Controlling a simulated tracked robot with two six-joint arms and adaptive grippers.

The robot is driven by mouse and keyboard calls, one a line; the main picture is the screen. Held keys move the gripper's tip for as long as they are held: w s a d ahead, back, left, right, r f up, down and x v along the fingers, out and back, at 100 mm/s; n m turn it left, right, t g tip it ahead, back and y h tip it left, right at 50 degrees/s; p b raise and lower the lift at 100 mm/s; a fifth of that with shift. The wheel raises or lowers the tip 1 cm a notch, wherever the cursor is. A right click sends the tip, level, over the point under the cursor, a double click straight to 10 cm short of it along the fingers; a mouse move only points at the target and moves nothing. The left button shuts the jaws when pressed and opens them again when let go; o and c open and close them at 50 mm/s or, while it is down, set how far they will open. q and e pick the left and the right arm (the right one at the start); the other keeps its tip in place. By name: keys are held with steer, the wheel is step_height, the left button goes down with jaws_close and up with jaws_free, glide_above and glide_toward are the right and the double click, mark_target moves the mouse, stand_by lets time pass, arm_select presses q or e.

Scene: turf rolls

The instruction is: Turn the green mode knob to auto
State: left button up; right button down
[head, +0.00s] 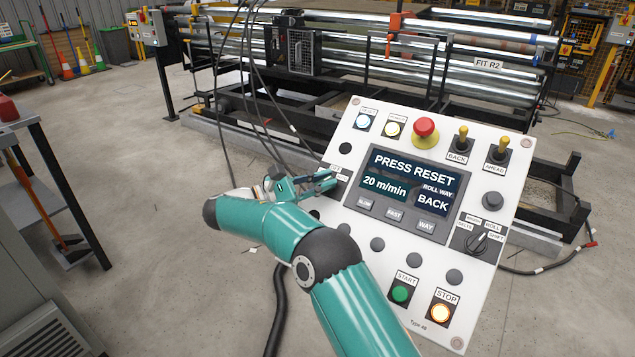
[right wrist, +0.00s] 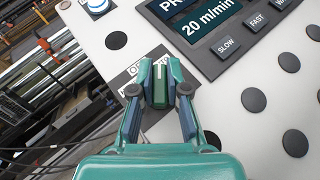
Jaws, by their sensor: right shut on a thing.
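The green mode knob (right wrist: 160,88) sits between the fingers of my right gripper (right wrist: 160,80) in the right wrist view. A pale line on the knob runs along the fingers. The knob's dark label plate (right wrist: 134,72) is partly covered; only bits of its lettering show, so I cannot tell which position the line points at. In the head view my right gripper (head: 326,182) is at the left edge of the white control panel (head: 335,137), shut on the knob, which the fingers hide there. My left gripper is not in view.
The panel's display (head: 410,190) reads PRESS RESET, 20 m/min and ROLL WAY BACK. A red mushroom button (head: 425,128), two toggle switches and a black selector knob (head: 480,241) stick out. Cables (head: 262,110) hang behind my gripper. The floor at left is mostly clear.

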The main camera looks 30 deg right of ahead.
mark_target(326, 179)
steer(key=shift+s+d+f, duration=0.2)
steer(key=shift+d+f, duration=0.05)
steer(key=shift+d, duration=0.05)
steer(key=c, duration=1.2)
jaws_free()
steer(key=shift+d, duration=0.1)
steer(key=shift+o, duration=0.2)
steer(key=shift+w, duration=0.1)
steer(key=shift+r, duration=0.45)
step_height(326, 179, up, 9)
